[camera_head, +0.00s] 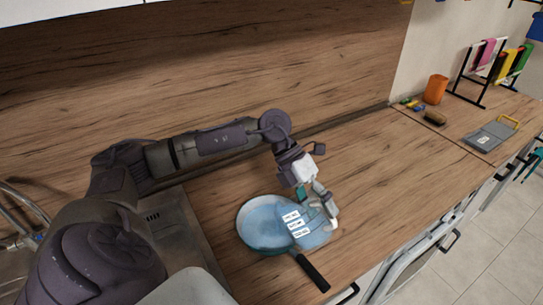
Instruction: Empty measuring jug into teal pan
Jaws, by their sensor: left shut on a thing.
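The teal pan (250,237) sits on the wooden counter in the head view, with its black handle pointing to the lower right. The measuring jug (317,239) is bluish and see-through, with white label patches on its side. It appears tilted, over or against the right side of the pan. My left gripper (322,206) reaches in from above and is shut on the jug at its right side. I cannot tell what is inside the jug, and the jug hides the pan's right part. My right gripper is not in view.
A sink (168,222) lies left of the pan. At the far right stand an orange cup (435,89), a brush (434,118), a grey dustpan-like item (487,138) and a cloth rack (468,85). The counter between is clear. Its front edge runs close to the pan handle.

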